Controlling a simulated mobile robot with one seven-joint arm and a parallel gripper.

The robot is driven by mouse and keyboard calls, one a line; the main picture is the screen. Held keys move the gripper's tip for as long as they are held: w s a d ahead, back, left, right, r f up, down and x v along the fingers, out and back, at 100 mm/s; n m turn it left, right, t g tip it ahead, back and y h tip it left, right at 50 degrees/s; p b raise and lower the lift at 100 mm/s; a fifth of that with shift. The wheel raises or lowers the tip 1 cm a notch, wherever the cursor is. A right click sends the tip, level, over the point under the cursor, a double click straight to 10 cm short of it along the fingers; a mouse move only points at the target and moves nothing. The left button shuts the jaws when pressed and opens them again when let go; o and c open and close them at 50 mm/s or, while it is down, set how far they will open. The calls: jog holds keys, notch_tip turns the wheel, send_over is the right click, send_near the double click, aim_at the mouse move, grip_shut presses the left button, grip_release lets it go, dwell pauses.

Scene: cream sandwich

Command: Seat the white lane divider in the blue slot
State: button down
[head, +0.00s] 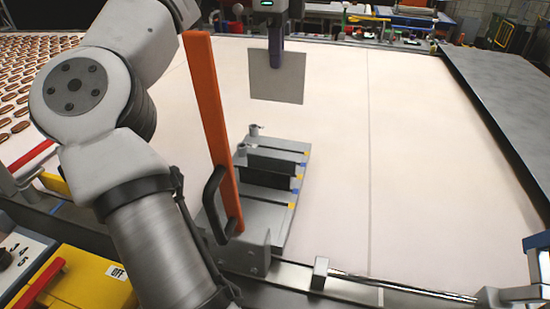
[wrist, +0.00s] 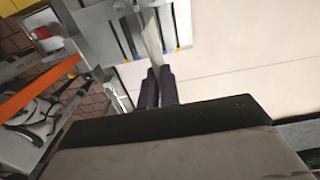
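The white lane divider (head: 277,78) is a thin, pale flat plate, hanging upright in the head view. My gripper (head: 276,55) is shut on its upper edge. In the wrist view the dark fingers (wrist: 156,88) pinch the divider, seen nearly edge-on (wrist: 153,42). The grey slotted fixture (head: 268,205) lies below and nearer in the head view, with small blue and yellow marks along its right edge. The divider is above and apart from it. Dark upright plates (head: 280,163) stand in the fixture.
An orange bar (head: 211,125) with a black handle rises at the fixture's left side. A metal rail (head: 400,288) runs along the front. The pale belt (head: 430,170) right of the fixture is clear. Brown biscuits (head: 20,75) lie at far left.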

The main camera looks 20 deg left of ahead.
aim_at(276, 83)
notch_tip(276, 83, down, 13)
jog(key=shift+r+b, duration=0.15)
jog(key=shift+b, duration=0.85)
jog(key=shift+f, duration=2.75)
jog(key=shift+f, duration=0.1)
jog(key=shift+f, duration=0.45)
jog(key=c, duration=1.6)
grip_release()
notch_tip(276, 83, up, 13)
jog(key=shift+r+p, duration=0.1)
jog(key=shift+p, duration=0.25)
